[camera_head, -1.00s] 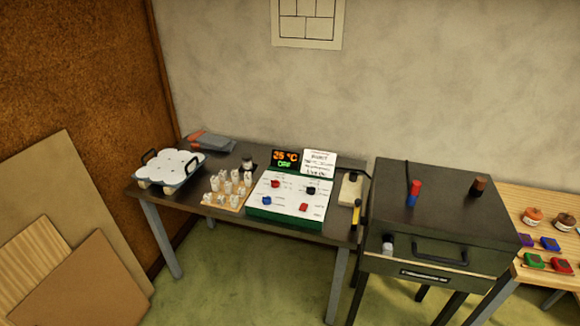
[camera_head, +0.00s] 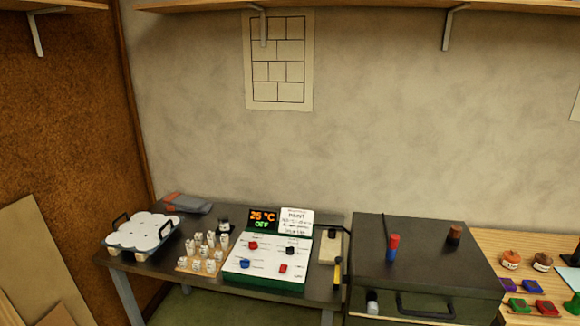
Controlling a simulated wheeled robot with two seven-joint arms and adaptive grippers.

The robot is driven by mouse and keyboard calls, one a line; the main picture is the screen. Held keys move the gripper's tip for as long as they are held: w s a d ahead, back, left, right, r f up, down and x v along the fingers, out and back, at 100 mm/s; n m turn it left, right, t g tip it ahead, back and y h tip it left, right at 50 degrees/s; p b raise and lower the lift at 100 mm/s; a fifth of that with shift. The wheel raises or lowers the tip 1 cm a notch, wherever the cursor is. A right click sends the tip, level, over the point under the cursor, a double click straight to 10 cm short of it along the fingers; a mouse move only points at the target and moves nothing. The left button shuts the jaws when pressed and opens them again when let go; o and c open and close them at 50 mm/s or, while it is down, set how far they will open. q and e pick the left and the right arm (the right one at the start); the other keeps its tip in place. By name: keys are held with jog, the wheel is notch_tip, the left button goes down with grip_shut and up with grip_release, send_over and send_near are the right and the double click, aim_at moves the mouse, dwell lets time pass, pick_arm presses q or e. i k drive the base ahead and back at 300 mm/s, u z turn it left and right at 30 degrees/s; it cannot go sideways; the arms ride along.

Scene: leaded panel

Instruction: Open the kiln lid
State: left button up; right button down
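The kiln is a dark box at the lower right of the head view. Its flat lid (camera_head: 425,262) is shut. A black bar handle (camera_head: 425,308) runs along the kiln's front, close to the bottom edge of the picture. A red-and-blue peg (camera_head: 393,247) and a brown knob (camera_head: 454,234) stand on top of the lid. A small grey-white cylinder (camera_head: 372,302) is at the front left of the kiln. Neither of my grippers shows in the view.
Left of the kiln, a dark table (camera_head: 325,278) carries a control board (camera_head: 270,262), small white pieces (camera_head: 206,250) and a white tray (camera_head: 142,232) with black handles. A wooden table (camera_head: 487,244) with jars and coloured blocks stands at right. Shelves (camera_head: 350,4) cross the top.

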aim_at(433, 276)
jog(key=z, duration=0.85)
jog(key=k, duration=1.05)
jog(key=z, duration=0.35)
jog(key=i, duration=1.45)
jog(key=u, duration=0.6)
